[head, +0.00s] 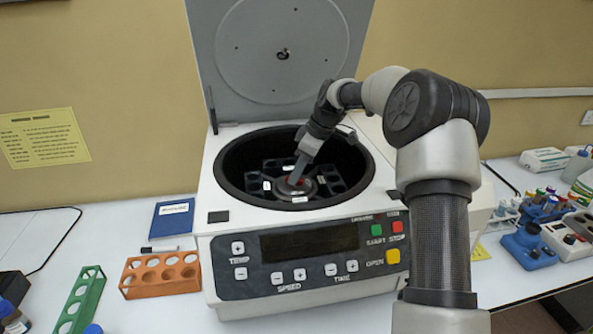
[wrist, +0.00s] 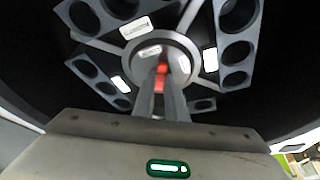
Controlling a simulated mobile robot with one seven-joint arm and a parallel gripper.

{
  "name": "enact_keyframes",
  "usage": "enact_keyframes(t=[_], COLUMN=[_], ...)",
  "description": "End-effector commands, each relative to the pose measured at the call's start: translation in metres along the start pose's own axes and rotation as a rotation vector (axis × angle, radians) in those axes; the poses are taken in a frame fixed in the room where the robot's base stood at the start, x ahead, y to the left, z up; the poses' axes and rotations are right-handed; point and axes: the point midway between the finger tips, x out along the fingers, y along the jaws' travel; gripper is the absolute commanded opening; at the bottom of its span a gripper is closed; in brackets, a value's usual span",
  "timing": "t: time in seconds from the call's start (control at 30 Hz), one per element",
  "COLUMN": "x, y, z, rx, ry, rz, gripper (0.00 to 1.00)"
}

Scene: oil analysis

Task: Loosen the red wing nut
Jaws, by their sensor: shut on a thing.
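The red wing nut (wrist: 161,70) sits at the centre of the rotor hub, and only a little of its red shows between my fingers. In the head view a bit of the red wing nut (head: 297,182) also shows at the fingertips. My gripper (wrist: 162,82) is shut on the wing nut from above; it also shows in the head view (head: 296,178), reaching down into the bowl. The rotor (wrist: 238,50) around the hub is dark grey with round holes and white labels. The centrifuge (head: 215,260) stands with its lid (head: 283,50) raised.
An orange rack (head: 160,283), a green rack (head: 80,300) and a blue book (head: 172,217) lie left of the centrifuge. Tubes, a blue holder (head: 530,247) and boxes crowd the right of the table.

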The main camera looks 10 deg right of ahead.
Motion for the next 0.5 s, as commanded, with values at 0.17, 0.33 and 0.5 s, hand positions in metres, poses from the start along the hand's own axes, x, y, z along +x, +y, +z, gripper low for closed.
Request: enact_keyframes(t=[0.17, 0.33, 0.5], x=[0.0000, 0.0003, 0.0010], y=[0.0021, 0.0031, 0.0036], z=[-0.0002, -0.0006, -0.0006], rx=[-0.148, -0.277, -0.380], ry=[0.001, 0.001, -0.001], rz=[-0.063, -0.115, -0.157], gripper=[0.00, 0.00, 0.00])
